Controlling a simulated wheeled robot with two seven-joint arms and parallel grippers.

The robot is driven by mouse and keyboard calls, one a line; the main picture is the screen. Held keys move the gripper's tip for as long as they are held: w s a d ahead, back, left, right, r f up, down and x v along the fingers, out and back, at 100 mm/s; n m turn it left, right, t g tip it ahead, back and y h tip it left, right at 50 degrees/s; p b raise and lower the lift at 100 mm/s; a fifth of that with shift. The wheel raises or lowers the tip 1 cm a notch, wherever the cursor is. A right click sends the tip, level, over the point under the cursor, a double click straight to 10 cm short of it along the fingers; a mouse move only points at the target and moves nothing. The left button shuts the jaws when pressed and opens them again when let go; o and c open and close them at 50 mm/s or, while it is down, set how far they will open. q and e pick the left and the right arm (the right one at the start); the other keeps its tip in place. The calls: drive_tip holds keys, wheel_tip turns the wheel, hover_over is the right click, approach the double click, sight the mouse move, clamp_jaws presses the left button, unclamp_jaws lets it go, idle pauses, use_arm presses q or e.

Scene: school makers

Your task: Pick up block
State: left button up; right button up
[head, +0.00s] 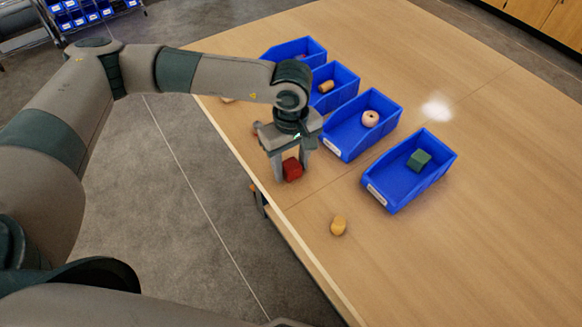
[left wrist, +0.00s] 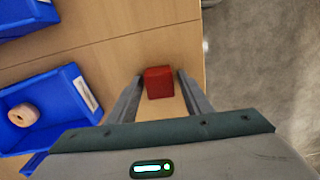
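A red block (head: 292,169) sits on the wooden table near its left edge. My left gripper (head: 289,172) points down over it, with one finger on each side. In the left wrist view the red block (left wrist: 158,82) lies between the two fingertips (left wrist: 158,88), with a small gap showing on both sides, so the gripper is open around it. A green block (head: 419,160) lies in the nearest blue bin (head: 385,195). My right gripper is in neither view.
Several blue bins stand in a row on the table (head: 480,190); one holds a wooden ring (head: 370,118), another a tan cylinder (head: 326,87). The table's right side is clear.

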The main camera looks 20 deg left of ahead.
sight(292, 167)
use_arm(q)
drive_tip(key=c, duration=0.8)
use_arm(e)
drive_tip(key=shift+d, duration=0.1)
use_arm(q)
drive_tip(key=shift+o, duration=0.2)
drive_tip(key=shift+r, duration=0.1)
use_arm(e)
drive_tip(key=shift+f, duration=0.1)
